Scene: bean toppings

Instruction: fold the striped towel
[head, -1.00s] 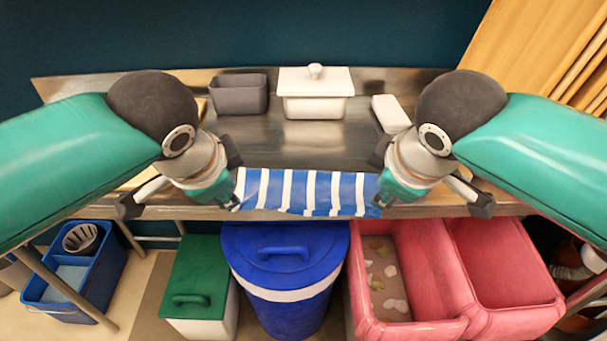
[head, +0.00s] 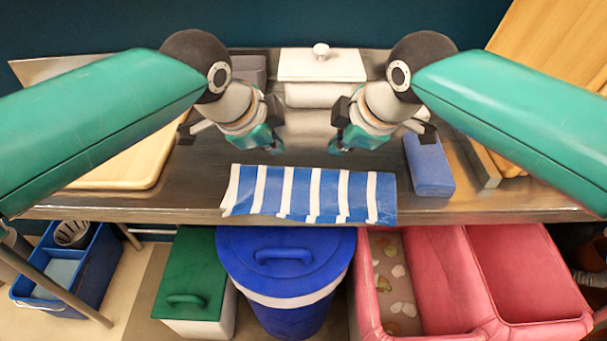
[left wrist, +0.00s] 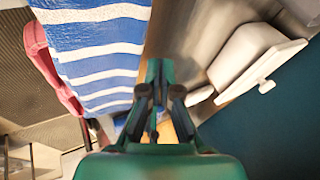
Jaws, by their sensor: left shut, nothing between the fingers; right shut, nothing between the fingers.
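The blue and white striped towel (head: 310,194) lies as a flat wide strip along the front edge of the steel counter. It also shows in the left wrist view (left wrist: 98,35), at the upper left. My left gripper (head: 276,146) is shut and empty, behind the towel and apart from it. In the left wrist view its fingers (left wrist: 158,75) are together with nothing between them. My right gripper (head: 338,147) is shut and empty, also behind the towel, close to the left one.
A white lidded container (head: 321,92) stands at the back. Below the counter edge are a blue lidded bin (head: 286,255), a green-lidded box (head: 195,258) and pink bins (head: 440,255).

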